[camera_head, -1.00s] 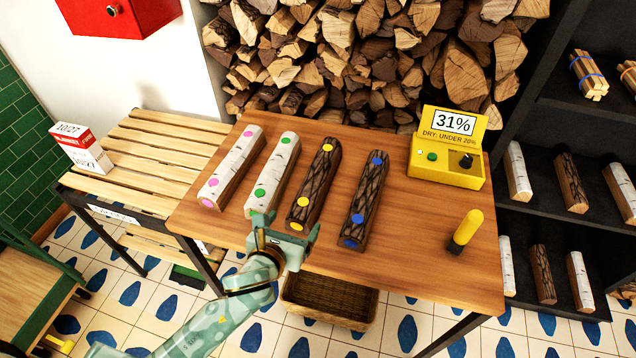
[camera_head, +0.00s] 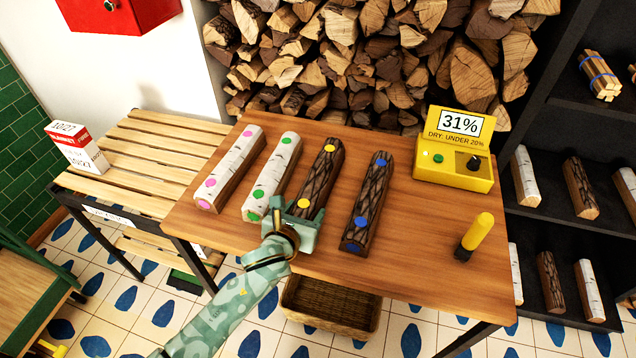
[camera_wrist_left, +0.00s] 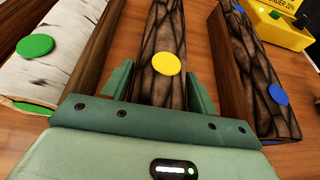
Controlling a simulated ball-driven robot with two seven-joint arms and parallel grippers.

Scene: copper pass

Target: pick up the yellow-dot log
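The yellow-dot log (camera_head: 319,177) is dark-barked and lies on the wooden table between the green-dot log (camera_head: 272,178) and the blue-dot log (camera_head: 368,200). My left gripper (camera_head: 298,208) is at its near end, with one finger on each side. In the left wrist view the yellow-dot log (camera_wrist_left: 160,88) runs between the fingers of the left gripper (camera_wrist_left: 160,90), which look open and close to its sides. Contact cannot be made out. The log rests on the table. My right gripper is not in view.
A pale pink-dot log (camera_head: 230,168) lies at the left of the table (camera_head: 420,240). A yellow moisture meter (camera_head: 453,170) reading 31% stands at the back right. A yellow-handled tool (camera_head: 474,236) stands at the right. A basket (camera_head: 330,305) sits below the front edge.

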